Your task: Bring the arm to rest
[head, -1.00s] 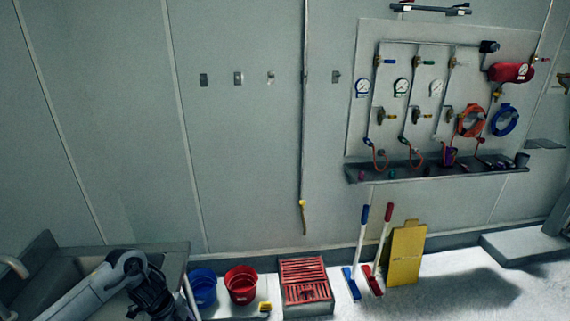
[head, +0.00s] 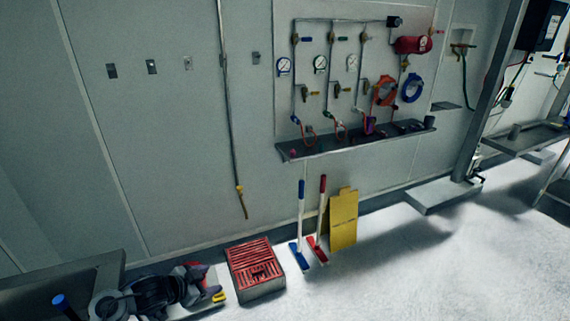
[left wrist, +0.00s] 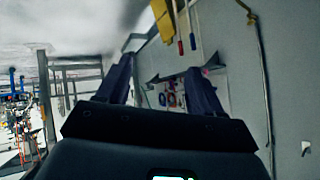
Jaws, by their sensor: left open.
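My left arm (head: 120,300) reaches in low at the left of the head view. My left gripper (head: 198,284) is at its right end, in front of the red bucket, near the small yellow item (head: 219,297). In the left wrist view my left gripper (left wrist: 161,88) shows two dark fingers spread apart with nothing between them. Its fingers point toward the gauge panel wall. My right arm and gripper are not in view.
A red-slatted box (head: 255,267) stands right of my gripper. Blue and red brushes (head: 300,225) and a yellow board (head: 343,218) lean beyond it. The gauge panel and shelf (head: 355,140) are on the wall. The floor (head: 400,280) at right is clear.

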